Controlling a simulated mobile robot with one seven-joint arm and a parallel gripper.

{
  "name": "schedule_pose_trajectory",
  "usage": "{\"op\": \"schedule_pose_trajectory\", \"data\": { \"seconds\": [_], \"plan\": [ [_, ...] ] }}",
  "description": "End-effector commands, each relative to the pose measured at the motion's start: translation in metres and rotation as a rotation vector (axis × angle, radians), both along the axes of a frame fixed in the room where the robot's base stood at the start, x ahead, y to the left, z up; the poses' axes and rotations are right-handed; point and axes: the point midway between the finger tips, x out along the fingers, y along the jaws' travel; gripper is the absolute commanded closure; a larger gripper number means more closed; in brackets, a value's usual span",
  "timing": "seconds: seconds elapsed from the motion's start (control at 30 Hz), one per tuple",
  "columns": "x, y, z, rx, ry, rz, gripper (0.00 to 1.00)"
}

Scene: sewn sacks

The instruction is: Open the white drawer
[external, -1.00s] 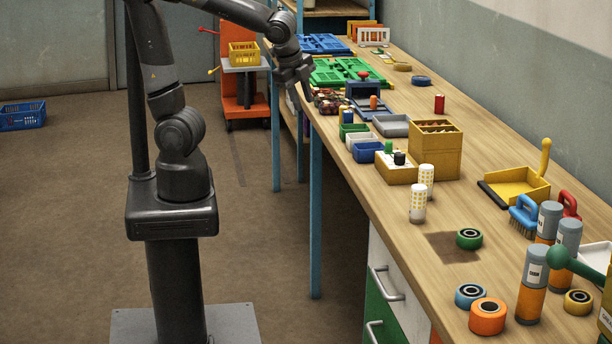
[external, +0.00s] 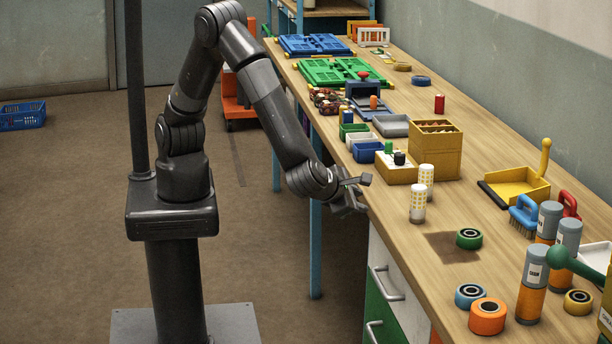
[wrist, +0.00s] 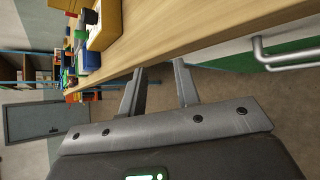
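The white drawer (external: 377,250) is in the front of the workbench, below the tabletop, and looks closed in the external view. A metal bar handle (external: 389,285) shows at the white and green fronts; a metal handle also shows at the upper right of the wrist view (wrist: 285,58). My gripper (external: 358,188) is beside the bench's front edge, above and to the left of the handle, apart from it. In the wrist view its two fingers (wrist: 159,68) are spread with nothing between them. The handle lies to the right of the fingers.
The wooden tabletop edge (wrist: 190,45) runs close past my fingers. White shakers (external: 418,203), a green tape roll (external: 469,238) and an orange roll (external: 487,317) stand on the bench. A second handle (external: 373,331) is lower down.

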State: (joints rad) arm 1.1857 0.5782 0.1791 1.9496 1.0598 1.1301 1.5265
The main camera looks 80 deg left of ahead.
Motion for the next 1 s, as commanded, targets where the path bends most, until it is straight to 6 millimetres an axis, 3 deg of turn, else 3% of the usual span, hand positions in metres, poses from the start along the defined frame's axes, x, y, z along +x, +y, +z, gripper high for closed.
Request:
{"op": "schedule_pose_trajectory", "data": {
  "seconds": [0.37, 0.7, 0.87, 1.0],
  "plan": [
    [-0.022, -0.064, -0.088, 0.535, -0.156, -0.356, 0.71],
    [-0.064, -0.115, -0.164, 0.896, -0.372, -0.66, 0.71],
    [-0.076, -0.125, -0.181, 0.961, -0.426, -0.728, 0.71],
    [-0.073, -0.127, -0.183, 0.974, -0.439, -0.741, 0.71]
  ]
}}
